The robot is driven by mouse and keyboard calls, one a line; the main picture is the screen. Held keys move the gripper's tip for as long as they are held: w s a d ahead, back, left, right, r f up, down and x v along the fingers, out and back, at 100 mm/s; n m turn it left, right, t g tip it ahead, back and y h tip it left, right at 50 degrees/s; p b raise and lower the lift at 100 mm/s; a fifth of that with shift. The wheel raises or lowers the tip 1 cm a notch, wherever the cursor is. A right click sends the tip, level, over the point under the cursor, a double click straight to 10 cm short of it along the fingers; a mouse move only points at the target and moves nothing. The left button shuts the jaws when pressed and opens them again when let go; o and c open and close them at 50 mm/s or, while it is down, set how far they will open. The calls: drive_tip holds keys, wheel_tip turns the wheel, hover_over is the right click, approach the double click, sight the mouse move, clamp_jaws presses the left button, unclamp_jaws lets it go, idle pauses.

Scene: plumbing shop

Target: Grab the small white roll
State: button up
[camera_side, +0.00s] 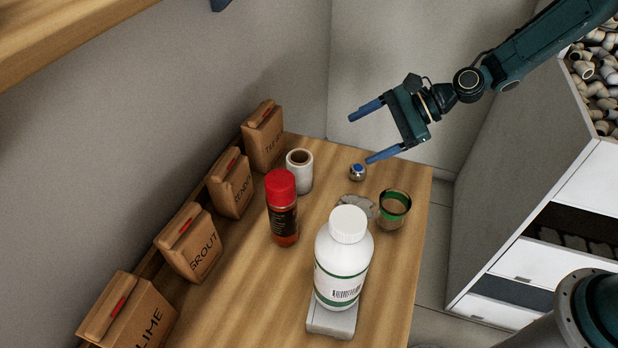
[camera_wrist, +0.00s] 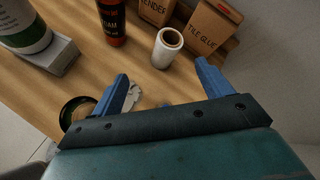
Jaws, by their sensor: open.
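The small white roll (camera_side: 300,172) stands upright on the wooden table, near the far end, in front of the brown bags. It has a brown core. In the wrist view the white roll (camera_wrist: 166,48) stands ahead of the fingers, a little right of centre. My gripper (camera_side: 359,138) is open and empty, with blue fingers spread, above the table's far end and to the upper right of the roll. In the wrist view my gripper (camera_wrist: 162,84) shows a finger on either side, and nothing is between them.
A red-capped bottle (camera_side: 282,208) stands just in front of the roll. A white bottle (camera_side: 343,262) stands on a grey block (camera_side: 332,318). A green-banded glass (camera_side: 394,209), a small metal item with a blue top (camera_side: 357,172) and a grey piece (camera_side: 352,203) lie right. Several bags (camera_side: 190,244) line the wall.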

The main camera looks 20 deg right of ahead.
sight(299, 170)
wheel_tip(299, 170, down, 7)
drive_tip(key=w+a+m+t+y, duration=0.1)
drive_tip(key=w+m+y, duration=0.1)
drive_tip(key=m, duration=0.4)
drive_tip(key=shift+w, duration=0.15)
drive_tip(key=shift+a, duration=0.1)
drive_tip(key=shift+x, duration=4.2)
drive_tip(key=shift+w, duration=0.1)
drive_tip(key=shift+x, duration=2.55)
drive_tip(key=c, duration=1.1)
drive_tip(key=shift+c, duration=0.2)
